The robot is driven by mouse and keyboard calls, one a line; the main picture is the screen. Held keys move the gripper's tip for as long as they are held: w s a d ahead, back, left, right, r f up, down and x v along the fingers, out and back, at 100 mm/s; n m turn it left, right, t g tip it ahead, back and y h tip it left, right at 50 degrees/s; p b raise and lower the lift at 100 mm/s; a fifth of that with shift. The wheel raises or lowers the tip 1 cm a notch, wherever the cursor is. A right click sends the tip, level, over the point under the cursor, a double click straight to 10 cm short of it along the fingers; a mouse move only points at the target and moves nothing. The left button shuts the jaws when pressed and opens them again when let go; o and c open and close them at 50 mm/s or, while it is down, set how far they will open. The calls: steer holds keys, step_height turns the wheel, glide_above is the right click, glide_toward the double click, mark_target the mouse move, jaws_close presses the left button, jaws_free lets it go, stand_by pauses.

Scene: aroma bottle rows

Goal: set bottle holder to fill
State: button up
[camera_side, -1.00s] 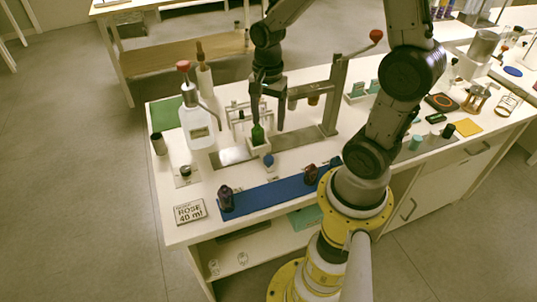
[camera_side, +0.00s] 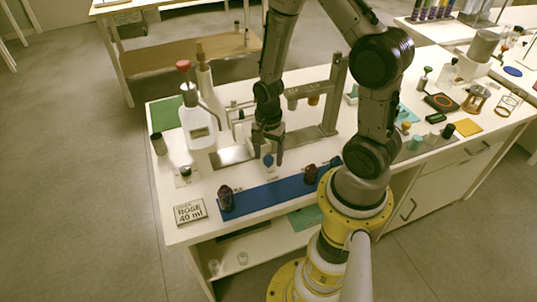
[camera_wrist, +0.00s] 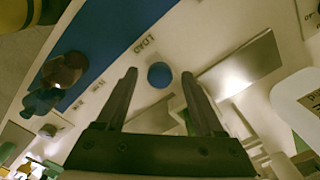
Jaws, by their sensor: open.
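A round blue knob (camera_side: 268,160) sits at the front of the white bottle holder, which is mostly hidden behind my gripper (camera_side: 267,163) in the side view. In the wrist view the blue knob (camera_wrist: 160,75) lies between the two open fingertips (camera_wrist: 159,78), with a gap on each side. Its height relative to the fingertips cannot be told. A label reading LOAD (camera_wrist: 144,41), turned in the picture, is on the white surface close to the knob. The green bottle is hidden in the side view. A metal plate (camera_side: 230,156) lies left of the gripper.
A blue strip (camera_side: 262,196) with two dark bottles (camera_side: 226,198) (camera_side: 311,175) runs along the front. A large white pump bottle (camera_side: 199,128) stands left. A metal post (camera_side: 335,95) rises behind right. A ROSE 40 ml sign (camera_side: 189,212) is at the front left corner.

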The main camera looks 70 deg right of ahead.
jaws_close()
stand_by(0.4)
stand_by(1.1)
